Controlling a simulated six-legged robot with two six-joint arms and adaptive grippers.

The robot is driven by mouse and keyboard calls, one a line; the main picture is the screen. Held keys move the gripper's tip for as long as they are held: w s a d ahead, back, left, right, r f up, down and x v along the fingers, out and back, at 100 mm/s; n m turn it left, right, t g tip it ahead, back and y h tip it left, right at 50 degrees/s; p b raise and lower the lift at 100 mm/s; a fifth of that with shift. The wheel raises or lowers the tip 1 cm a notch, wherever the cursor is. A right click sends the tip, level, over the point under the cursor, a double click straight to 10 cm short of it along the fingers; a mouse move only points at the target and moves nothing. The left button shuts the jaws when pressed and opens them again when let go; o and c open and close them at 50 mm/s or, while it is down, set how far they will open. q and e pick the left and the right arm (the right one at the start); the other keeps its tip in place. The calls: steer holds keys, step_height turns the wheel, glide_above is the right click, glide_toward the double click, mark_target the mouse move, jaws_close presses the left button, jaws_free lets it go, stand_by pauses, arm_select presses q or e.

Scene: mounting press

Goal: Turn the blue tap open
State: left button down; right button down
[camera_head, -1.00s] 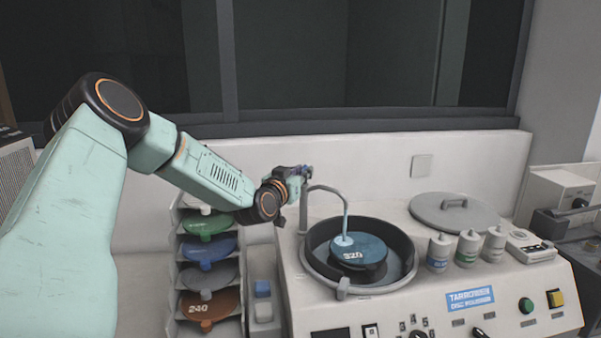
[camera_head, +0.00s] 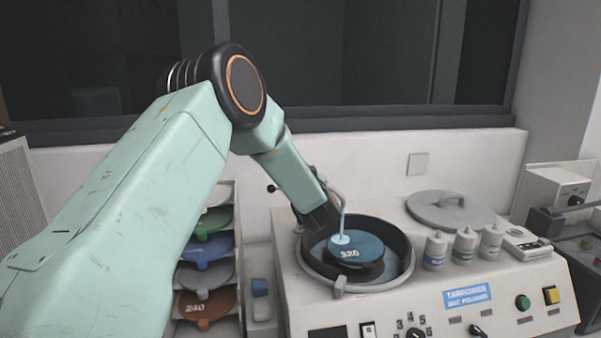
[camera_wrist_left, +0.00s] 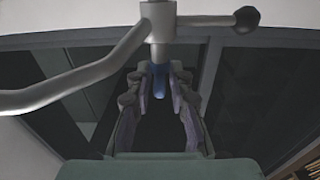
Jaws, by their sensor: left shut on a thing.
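The blue tap (camera_wrist_left: 160,82) shows in the left wrist view as a short blue handle under a metal post (camera_wrist_left: 158,22). My left gripper (camera_wrist_left: 158,76) is shut on it, with one finger on each side. In the head view my left arm hides the blue handle and the gripper's fingertips. The curved metal spout (camera_head: 344,214) shows beside my wrist and ends over the dark blue disc (camera_head: 362,252). A light blue patch (camera_head: 341,239) sits at the spout's lower end. My right gripper is not in view.
A black ball knob (camera_wrist_left: 246,19) sticks out from the post. The round bowl (camera_head: 406,270) surrounds the disc. Several small bottles (camera_head: 465,245) and a grey lid (camera_head: 450,211) stand to the right. A rack of coloured discs (camera_head: 207,250) is at left, partly behind my arm.

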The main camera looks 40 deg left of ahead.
arm_select(q)
steer(key=shift+r+n+g, duration=0.2)
steer(key=shift+n+g, duration=0.1)
steer(key=c, duration=1.6)
jaws_free()
steer(key=shift+c, duration=0.2)
steer(key=shift+o, duration=1.1)
steer(key=shift+d, duration=0.1)
steer(key=v, duration=1.2)
steer(key=shift+f, duration=0.25)
steer(key=shift+d, duration=0.15)
